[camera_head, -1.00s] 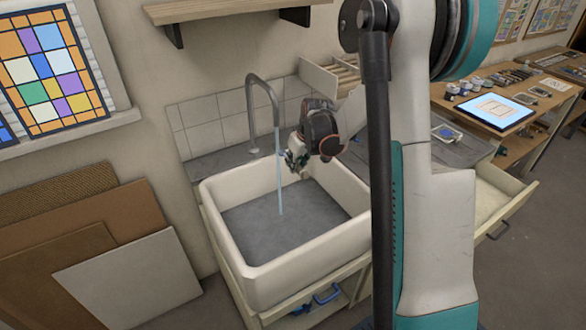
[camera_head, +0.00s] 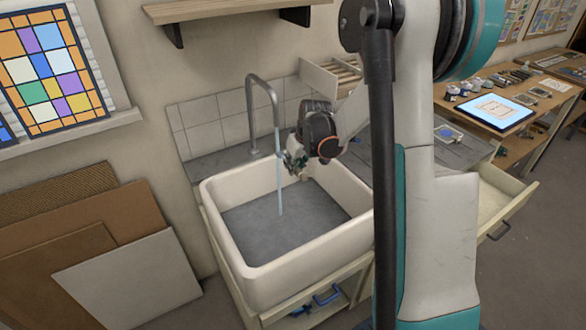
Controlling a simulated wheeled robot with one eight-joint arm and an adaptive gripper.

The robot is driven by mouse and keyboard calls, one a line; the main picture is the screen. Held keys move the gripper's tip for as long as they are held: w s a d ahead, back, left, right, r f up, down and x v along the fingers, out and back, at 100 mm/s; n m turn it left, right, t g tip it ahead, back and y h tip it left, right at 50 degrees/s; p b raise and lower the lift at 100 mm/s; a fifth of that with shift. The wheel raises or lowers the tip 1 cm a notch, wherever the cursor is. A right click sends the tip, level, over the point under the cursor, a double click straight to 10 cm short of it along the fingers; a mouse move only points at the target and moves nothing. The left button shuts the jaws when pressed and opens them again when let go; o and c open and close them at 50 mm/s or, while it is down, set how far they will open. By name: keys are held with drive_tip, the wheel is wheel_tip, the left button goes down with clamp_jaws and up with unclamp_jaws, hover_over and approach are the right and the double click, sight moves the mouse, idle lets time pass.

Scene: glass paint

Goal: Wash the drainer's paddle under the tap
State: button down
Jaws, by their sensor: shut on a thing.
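The tap (camera_head: 264,90) is a grey gooseneck at the back of the white sink (camera_head: 235,240). A thin pale blue stream of water (camera_head: 279,180) falls from it to the grey sink floor. My gripper (camera_head: 289,160) is over the back right part of the sink, beside the stream. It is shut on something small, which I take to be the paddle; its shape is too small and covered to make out. I cannot tell whether the stream touches it. The drainer (camera_head: 335,75) seems to be the pale slatted rack behind my arm, partly hidden.
Boards (camera_head: 130,275) lean on the wall left of the sink. A shelf (camera_head: 225,10) hangs above the tap. An open drawer (camera_head: 505,195) juts out at the right. A lit tablet (camera_head: 495,107) lies on the workbench. The sink basin looks clear.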

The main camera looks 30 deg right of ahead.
drive_tip(key=shift+w+d, duration=0.25)
drive_tip(key=shift+d, duration=0.2)
drive_tip(key=s+d+b, duration=0.1)
drive_tip(key=s+d, duration=0.3)
drive_tip(key=s, duration=0.3)
idle(0.7)
idle(1.1)
drive_tip(key=s+d+r+p, duration=0.2)
drive_tip(key=s+r, duration=0.2)
drive_tip(key=shift+d, duration=0.3)
